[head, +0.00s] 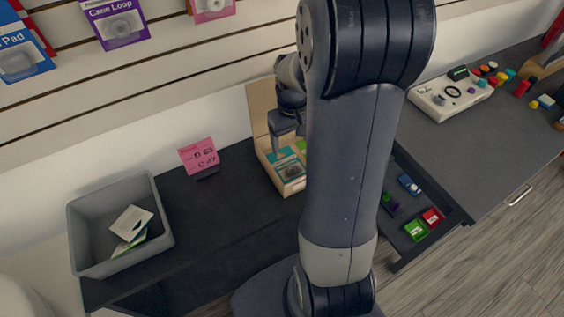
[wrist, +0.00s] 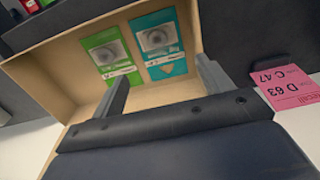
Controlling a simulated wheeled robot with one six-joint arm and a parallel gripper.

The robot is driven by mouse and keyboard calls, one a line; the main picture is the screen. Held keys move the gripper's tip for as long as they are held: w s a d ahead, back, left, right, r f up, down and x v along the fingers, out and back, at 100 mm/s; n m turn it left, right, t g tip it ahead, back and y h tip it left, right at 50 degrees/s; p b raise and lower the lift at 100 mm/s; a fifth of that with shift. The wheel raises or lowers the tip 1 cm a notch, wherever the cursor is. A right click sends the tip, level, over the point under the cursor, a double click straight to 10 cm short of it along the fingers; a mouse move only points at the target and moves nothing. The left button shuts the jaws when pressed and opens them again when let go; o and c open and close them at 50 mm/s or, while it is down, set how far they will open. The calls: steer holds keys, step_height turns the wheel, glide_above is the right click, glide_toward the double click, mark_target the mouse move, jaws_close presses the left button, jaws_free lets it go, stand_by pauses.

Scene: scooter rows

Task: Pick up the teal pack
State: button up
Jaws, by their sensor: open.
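The teal pack (head: 288,166) lies in an open cardboard box (head: 262,108) on the dark counter, partly hidden by my arm in the head view. In the wrist view the teal pack (wrist: 160,45) is beside a green pack (wrist: 108,55), both inside the box. My gripper (wrist: 165,85) is open and empty, with its two fingers spread below the packs in that view. The teal pack appears between the fingers' directions, nearer the right finger. In the head view my gripper (head: 287,132) is over the box; its fingertips are hard to make out.
A pink note (head: 199,155) stands left of the box. A grey bin (head: 80,218) with some packs is at the left. An open drawer (head: 440,238) with small items is at the right, below a counter with a white device (head: 435,104). The counter between bin and box is mostly clear.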

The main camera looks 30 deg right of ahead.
mark_target(291, 164)
step_height(291, 164, down, 11)
steer(key=shift+d+r, duration=0.1)
stand_by(0.5)
steer(key=shift+c, duration=0.5)
steer(key=c, duration=1)
steer(key=shift+o, duration=0.2)
step_height(291, 164, up, 10)
